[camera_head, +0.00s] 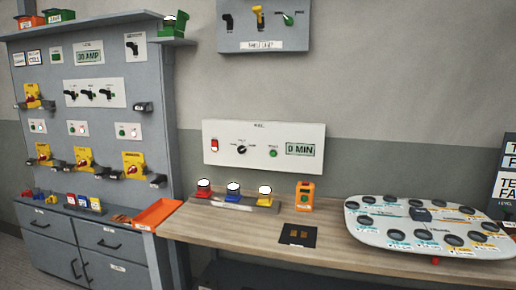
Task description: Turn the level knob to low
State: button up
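No label that I can read marks a level knob or a low setting. A round black knob (241,149) sits on the white wall panel (218,163), between a red switch (214,145) and a green button (273,153). The display (300,149) at the right of that panel reads 0 MIN. On the grey cabinet at left, a white plate carries several black handles (88,95). Above it, a display (89,56) reads 30 AMP. A single black handle (132,47) is at the upper right of the cabinet. My gripper is not in view.
A grey box (264,38) hangs above.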

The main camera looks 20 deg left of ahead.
aim_at(241, 149)
jog(key=u, duration=4.5)
jog(key=i, duration=0.1)
jog(key=z, duration=3.05)
jog(key=i, duration=0.75)
jog(key=u, duration=0.1)
jog(key=k, duration=0.15)
jog(key=u, duration=0.45)
